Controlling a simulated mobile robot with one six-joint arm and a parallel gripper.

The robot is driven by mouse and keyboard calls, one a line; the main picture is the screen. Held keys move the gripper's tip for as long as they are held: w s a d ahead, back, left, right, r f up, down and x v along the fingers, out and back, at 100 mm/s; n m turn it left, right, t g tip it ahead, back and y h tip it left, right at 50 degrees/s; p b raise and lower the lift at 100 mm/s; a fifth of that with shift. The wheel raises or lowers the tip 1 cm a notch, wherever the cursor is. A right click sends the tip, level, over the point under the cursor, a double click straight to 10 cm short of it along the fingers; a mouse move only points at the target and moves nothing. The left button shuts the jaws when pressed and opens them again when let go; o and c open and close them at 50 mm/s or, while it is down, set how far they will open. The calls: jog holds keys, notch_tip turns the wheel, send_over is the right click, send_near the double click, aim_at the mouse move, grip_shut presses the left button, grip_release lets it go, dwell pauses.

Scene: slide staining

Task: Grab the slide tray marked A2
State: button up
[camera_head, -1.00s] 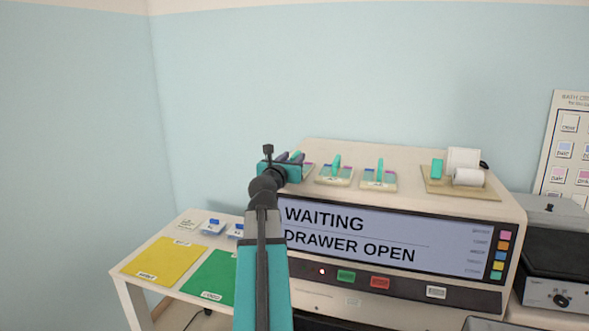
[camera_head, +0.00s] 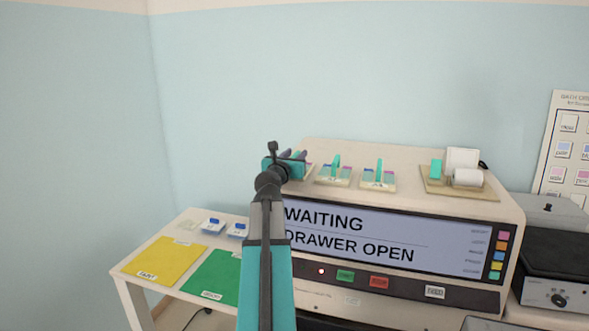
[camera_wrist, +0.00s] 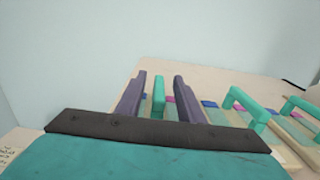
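Several slide trays with teal handles sit in a row on top of the staining machine. The leftmost tray's handle (camera_wrist: 158,95) stands between the two dark fingers of my gripper (camera_wrist: 159,78) in the wrist view. The fingers are apart, with a gap on each side of the handle. In the head view my gripper (camera_head: 300,156) hides most of that tray. The middle tray (camera_head: 333,174) and the right tray (camera_head: 378,178) stand clear of my gripper. I cannot read an A2 mark on any tray.
The machine's screen (camera_head: 360,235) reads "WAITING DRAWER OPEN". A paper roll holder (camera_head: 460,180) stands at the right of the machine top. A side table at left holds a yellow mat (camera_head: 165,262), a green mat (camera_head: 212,277) and small blue-and-white items (camera_head: 213,226).

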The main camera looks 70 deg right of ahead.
aim_at(298, 152)
jog(key=shift+w+d+p, duration=0.15)
jog(key=shift+d+p, duration=0.15)
jog(key=shift+d, duration=1.4)
jog(key=shift+c, duration=0.2)
grip_shut()
